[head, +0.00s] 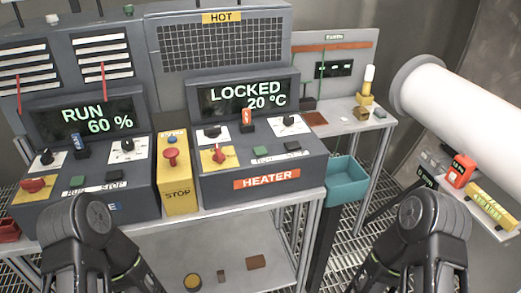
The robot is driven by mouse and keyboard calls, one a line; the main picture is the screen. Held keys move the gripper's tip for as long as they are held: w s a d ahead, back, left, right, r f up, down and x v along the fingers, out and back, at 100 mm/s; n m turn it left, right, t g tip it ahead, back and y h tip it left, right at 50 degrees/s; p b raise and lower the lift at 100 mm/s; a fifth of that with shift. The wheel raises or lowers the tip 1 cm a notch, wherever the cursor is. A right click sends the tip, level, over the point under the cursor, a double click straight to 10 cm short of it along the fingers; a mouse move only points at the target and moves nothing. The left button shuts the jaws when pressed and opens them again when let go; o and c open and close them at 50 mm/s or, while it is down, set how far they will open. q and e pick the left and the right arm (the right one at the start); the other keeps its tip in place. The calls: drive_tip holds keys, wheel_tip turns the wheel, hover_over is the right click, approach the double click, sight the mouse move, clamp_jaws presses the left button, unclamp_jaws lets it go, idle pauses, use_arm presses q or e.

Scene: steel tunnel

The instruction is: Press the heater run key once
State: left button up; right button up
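The heater unit (315,158) stands on the bench in the middle, with an orange HEATER label (267,178) on its front. Its display (246,95) reads LOCKED and 20 °C. A green key (260,151) sits low on its sloped panel, with a dark key (292,147) to its right; their lettering is too small to read. Parts of both my arms show at the bottom left and bottom right, but neither gripper is in view.
A similar unit at left has a display (97,119) reading RUN 60 %. A yellow STOP box (178,190) with a red button stands between the units. A teal bin (346,182) hangs at right, near a large white pipe (465,112). Space before the heater panel is clear.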

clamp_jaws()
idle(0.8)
